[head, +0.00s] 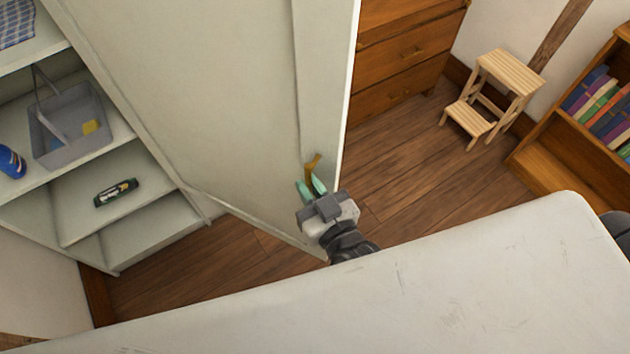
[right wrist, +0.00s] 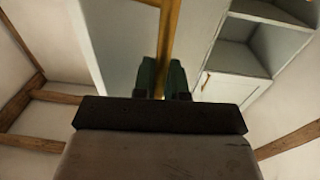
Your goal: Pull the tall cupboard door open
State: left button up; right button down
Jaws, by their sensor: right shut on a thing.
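The tall cupboard door (head: 230,110) is a pale panel standing swung open, with the cupboard shelves (head: 100,150) exposed to its left. A brass handle (head: 313,163) is on the door near its free edge. My right gripper (head: 312,187) has green fingertips shut on the handle. In the right wrist view the brass bar (right wrist: 169,45) runs up between the fingers (right wrist: 162,78). The lower part of the handle is hidden by the gripper. My left gripper is not in view.
The shelves hold a grey basket (head: 68,140), a blue can (head: 11,162) and a dark-labelled item (head: 116,192). A wooden drawer chest (head: 400,50), step stool (head: 490,95) and bookcase (head: 560,165) stand right. Wooden floor (head: 400,170) is clear between.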

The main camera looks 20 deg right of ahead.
jog(key=c, duration=1.2)
grip_release()
jog(key=shift+w, duration=0.1)
jog(key=b+v, duration=0.3)
jog(key=v, duration=0.7)
jog(key=shift+s, duration=0.35)
